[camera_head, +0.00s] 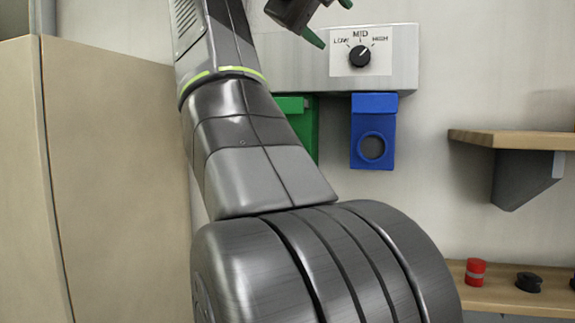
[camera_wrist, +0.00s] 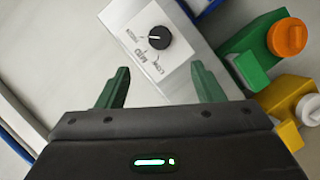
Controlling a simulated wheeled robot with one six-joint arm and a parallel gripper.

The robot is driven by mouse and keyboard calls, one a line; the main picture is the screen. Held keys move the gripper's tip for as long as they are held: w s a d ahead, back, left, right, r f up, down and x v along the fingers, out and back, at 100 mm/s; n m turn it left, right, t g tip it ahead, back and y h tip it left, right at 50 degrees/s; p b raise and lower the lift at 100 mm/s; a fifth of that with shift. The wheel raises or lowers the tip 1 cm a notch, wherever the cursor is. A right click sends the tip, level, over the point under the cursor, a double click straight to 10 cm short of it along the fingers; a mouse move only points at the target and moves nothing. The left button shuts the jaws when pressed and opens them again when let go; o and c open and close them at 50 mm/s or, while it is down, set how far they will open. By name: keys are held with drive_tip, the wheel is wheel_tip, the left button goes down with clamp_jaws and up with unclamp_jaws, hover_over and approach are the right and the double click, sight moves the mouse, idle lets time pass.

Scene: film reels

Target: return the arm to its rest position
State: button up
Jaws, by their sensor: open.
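My gripper (camera_wrist: 160,88) fills the lower part of the wrist view, its two green fingers apart with nothing between them. In the head view my gripper (camera_head: 329,22) is at the top edge, mostly cut off, with green fingertips pointing right and down. My dark grey arm rises through the middle of the head view. The gripper is close to a wall panel with a black dial (camera_head: 360,56) marked LOW, MID and HIGH. The dial also shows in the wrist view (camera_wrist: 159,38), just beyond the fingers and apart from them.
A blue holder (camera_head: 373,125) and a partly hidden green holder (camera_head: 305,115) hang below the panel. A wooden shelf (camera_head: 515,140) juts out at right. A lower shelf (camera_head: 500,298) bears a red item (camera_head: 475,272) and a black one (camera_head: 529,281). A beige cabinet (camera_head: 115,180) stands at left.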

sight(360, 56)
drive_tip(key=p+x, duration=0.1)
drive_tip(key=x, duration=1.2)
drive_tip(key=shift+d+r, duration=0.15)
drive_tip(key=shift+w+d+f+n, duration=0.1)
drive_tip(key=shift+w+f+n, duration=0.1)
drive_tip(key=shift+w+n, duration=0.1)
drive_tip(key=shift+n+h, duration=0.3)
drive_tip(key=shift+n, duration=0.1)
drive_tip(key=shift+s+a+n+t+h, duration=0.25)
drive_tip(key=shift+n+h, duration=0.25)
drive_tip(key=shift+n, duration=0.4)
drive_tip(key=shift+w+d+f+n+t+h, duration=0.15)
drive_tip(key=shift+n+t+h, duration=0.15)
drive_tip(key=shift+n, duration=0.6)
drive_tip(key=n+t, duration=0.1)
drive_tip(key=n, duration=0.2)
drive_tip(key=shift+h, duration=0.3)
drive_tip(key=n+t, duration=0.1)
drive_tip(key=n, duration=0.2)
drive_tip(key=n+t, duration=0.2)
drive_tip(key=n, duration=0.1)
drive_tip(key=shift+f+n, duration=0.15)
drive_tip(key=shift+n, duration=0.25)
